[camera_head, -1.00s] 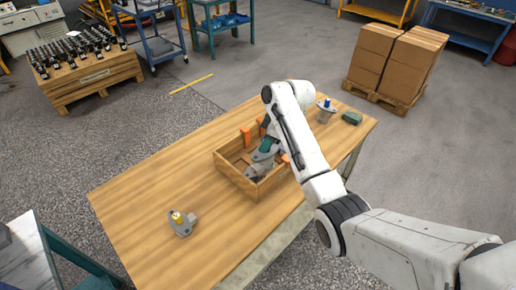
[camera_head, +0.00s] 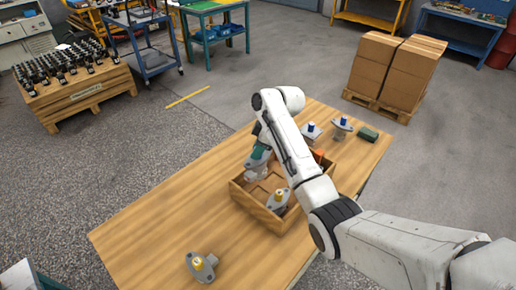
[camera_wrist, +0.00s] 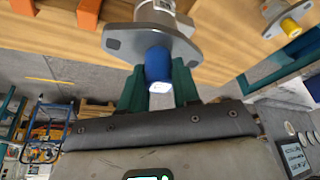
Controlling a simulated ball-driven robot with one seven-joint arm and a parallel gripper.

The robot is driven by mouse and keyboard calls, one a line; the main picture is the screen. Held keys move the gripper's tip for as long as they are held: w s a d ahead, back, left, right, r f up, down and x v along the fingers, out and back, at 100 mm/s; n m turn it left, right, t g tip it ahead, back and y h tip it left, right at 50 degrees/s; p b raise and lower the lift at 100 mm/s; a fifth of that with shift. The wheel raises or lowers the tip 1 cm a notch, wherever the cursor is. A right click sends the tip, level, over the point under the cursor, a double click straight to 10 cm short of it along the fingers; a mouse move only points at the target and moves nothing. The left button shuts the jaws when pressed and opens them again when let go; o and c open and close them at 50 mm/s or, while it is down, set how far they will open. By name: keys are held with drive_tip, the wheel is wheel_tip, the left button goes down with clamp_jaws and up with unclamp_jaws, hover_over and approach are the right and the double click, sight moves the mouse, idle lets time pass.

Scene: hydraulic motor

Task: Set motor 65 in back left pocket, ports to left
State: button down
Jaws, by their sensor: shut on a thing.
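My gripper (camera_head: 259,152) is shut on the blue shaft end of a grey motor (camera_wrist: 153,34), just below its flange in the wrist view. In the head view the held motor (camera_head: 257,171) is at the left back corner of the wooden crate (camera_head: 250,208), partly hidden by my gripper. I cannot tell whether it touches the crate floor, nor which way its ports face. A yellow-capped motor (camera_head: 279,203) stands in the crate's front part. No readable number shows on any motor.
Two blue-capped motors, one (camera_head: 311,131) beside another (camera_head: 342,125), and a green object (camera_head: 369,134) are at the back right. An orange block (camera_head: 318,155) shows at the crate. The left table top is clear.

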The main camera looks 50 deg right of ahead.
sight(258, 175)
drive_tip(key=shift+f+b, duration=2.8)
drive_tip(key=shift+f, duration=0.65)
drive_tip(key=shift+f+b, duration=1.35)
drive_tip(key=shift+f, duration=0.9)
drive_tip(key=shift+f+b, duration=0.35)
drive_tip(key=shift+f, duration=0.15)
drive_tip(key=c, duration=0.7)
unclamp_jaws()
drive_tip(key=shift+f, duration=0.1)
drive_tip(key=shift+c, duration=0.2)
drive_tip(key=shift+s+f, duration=0.1)
drive_tip(key=shift+f, duration=0.05)
drive_tip(key=v, duration=1.1)
